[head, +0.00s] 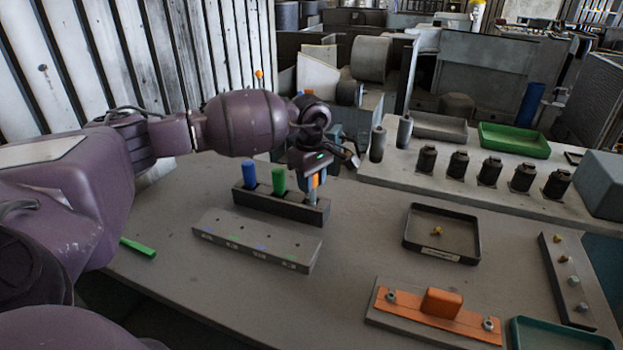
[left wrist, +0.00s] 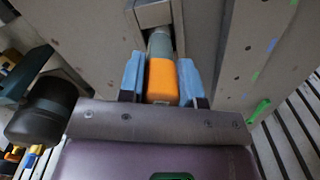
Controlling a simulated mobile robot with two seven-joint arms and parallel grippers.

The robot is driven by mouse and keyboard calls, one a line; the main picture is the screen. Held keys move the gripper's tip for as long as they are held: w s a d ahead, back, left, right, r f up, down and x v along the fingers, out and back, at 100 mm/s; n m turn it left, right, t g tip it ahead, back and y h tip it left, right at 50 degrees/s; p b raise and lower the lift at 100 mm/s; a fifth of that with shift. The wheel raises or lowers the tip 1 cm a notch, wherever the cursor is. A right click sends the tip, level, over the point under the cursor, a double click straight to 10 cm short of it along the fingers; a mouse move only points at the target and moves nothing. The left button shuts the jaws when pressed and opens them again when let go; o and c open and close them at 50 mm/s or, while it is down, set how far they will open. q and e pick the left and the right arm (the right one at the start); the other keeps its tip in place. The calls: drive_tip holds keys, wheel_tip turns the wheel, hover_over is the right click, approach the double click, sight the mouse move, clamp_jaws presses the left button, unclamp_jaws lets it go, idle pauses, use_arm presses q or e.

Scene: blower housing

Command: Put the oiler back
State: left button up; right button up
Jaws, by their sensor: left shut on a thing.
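The oiler has an orange part (left wrist: 162,82) and a grey part (left wrist: 160,43). My left gripper (left wrist: 160,80) is shut on it, with a blue fingertip on each side of the orange part. In the head view the left gripper (head: 314,180) is over the right end of a dark rack (head: 262,203), and the oiler (head: 311,197) stands about upright below it. Its lower end is at the rack's right-hand slot; how deep it sits is hidden. A blue-handled tool (head: 249,175) and a green-handled tool (head: 278,180) stand in the same rack. My right gripper is out of view.
A grey block with holes (head: 257,240) lies in front of the rack. A green pen-like thing (head: 138,247) lies at the left edge. To the right are a black tray (head: 441,234) and an orange-topped plate (head: 437,312). Bare table lies between the block and the tray.

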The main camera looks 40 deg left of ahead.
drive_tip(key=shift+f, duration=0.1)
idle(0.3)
use_arm(q)
drive_tip(key=o, duration=1.6)
drive_tip(key=shift+r, duration=0.15)
drive_tip(key=shift+r+p, duration=1.3)
drive_tip(key=shift+r, duration=2.6)
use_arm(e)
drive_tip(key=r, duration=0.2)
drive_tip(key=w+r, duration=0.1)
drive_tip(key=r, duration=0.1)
